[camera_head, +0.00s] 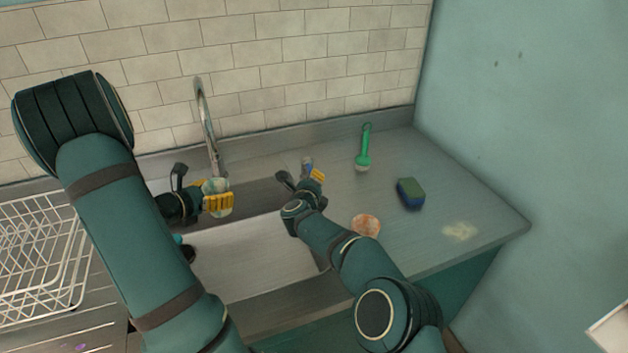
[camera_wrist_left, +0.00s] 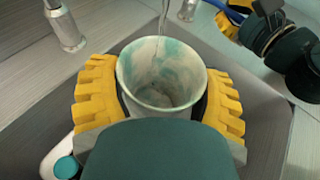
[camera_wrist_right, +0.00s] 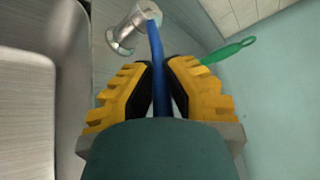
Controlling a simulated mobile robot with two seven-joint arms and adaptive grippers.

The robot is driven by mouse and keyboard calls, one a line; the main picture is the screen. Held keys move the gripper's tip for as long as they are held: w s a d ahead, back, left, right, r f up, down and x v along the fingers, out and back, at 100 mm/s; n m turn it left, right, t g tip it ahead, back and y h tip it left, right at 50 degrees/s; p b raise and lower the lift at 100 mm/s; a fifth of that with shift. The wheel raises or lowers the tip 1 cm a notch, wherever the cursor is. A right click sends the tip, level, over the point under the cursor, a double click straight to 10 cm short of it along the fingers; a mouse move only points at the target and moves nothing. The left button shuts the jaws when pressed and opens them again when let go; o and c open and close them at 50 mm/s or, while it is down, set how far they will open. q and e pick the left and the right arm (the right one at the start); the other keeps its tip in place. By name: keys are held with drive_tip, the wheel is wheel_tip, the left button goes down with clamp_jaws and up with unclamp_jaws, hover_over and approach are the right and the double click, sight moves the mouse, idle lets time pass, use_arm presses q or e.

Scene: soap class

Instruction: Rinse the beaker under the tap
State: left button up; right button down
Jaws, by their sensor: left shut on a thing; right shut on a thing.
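The beaker (camera_head: 216,186) is upright in my left gripper (camera_head: 214,202), above the sink (camera_head: 250,270) and below the tap spout (camera_head: 206,115). In the left wrist view the beaker (camera_wrist_left: 140,75) is open end up, with cloudy and teal smears on its inner wall. A thin clear stream (camera_wrist_left: 162,28) seems to run from the spout (camera_wrist_left: 188,8) into it. My right gripper (camera_head: 313,180) is shut on the blue tap lever (camera_wrist_right: 157,55), which joins a metal valve body (camera_wrist_right: 138,18). The lever's lower end is hidden between the fingers.
A white wire rack (camera_head: 40,250) stands at the left. A green brush (camera_head: 364,150), a sponge (camera_head: 411,193), a reddish round item (camera_head: 366,225) and a pale smear (camera_head: 460,231) are on the right counter. A teal-capped item (camera_wrist_left: 66,167) is near my left gripper.

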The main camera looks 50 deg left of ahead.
drive_tip(key=c, duration=1)
unclamp_jaws()
drive_tip(key=shift+f, duration=0.1)
drive_tip(key=shift+o, duration=0.2)
drive_tip(key=shift+s, duration=0.1)
drive_tip(key=v, duration=1.2)
